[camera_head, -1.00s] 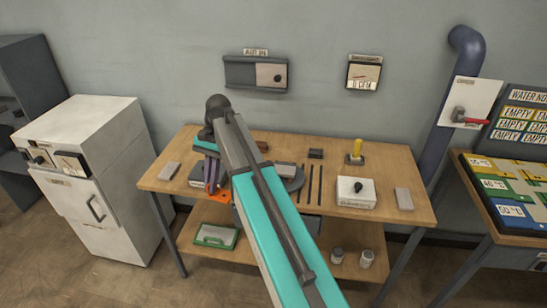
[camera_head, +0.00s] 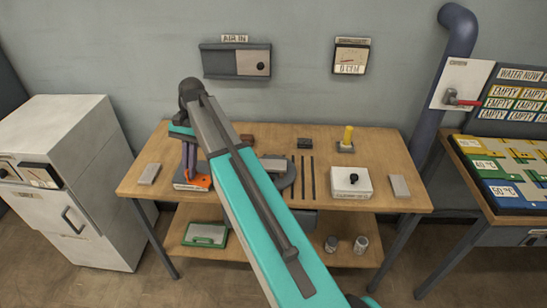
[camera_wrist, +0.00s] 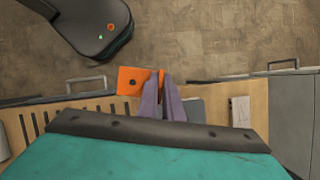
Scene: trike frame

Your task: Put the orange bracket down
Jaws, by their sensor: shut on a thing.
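The orange bracket (camera_head: 199,183) shows at the front left of the workbench, in front of or over a flat grey piece (camera_head: 181,186) with a pale label. My gripper (camera_head: 190,172) points down from the end of the teal arm and is shut on the bracket. In the wrist view the purple-grey fingers (camera_wrist: 160,98) grip the bracket's upright part, and its flat orange plate with a dark hole (camera_wrist: 131,81) sticks out to the left. I cannot tell whether the bracket touches anything below it. My arm hides part of the bench middle.
The wooden workbench (camera_head: 390,150) holds a grey block (camera_head: 148,174) at left, dark rods (camera_head: 303,178), a white box with a black knob (camera_head: 352,182), a yellow-handled piece (camera_head: 347,138) and another grey block (camera_head: 399,187). A white cabinet (camera_head: 75,220) stands at left.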

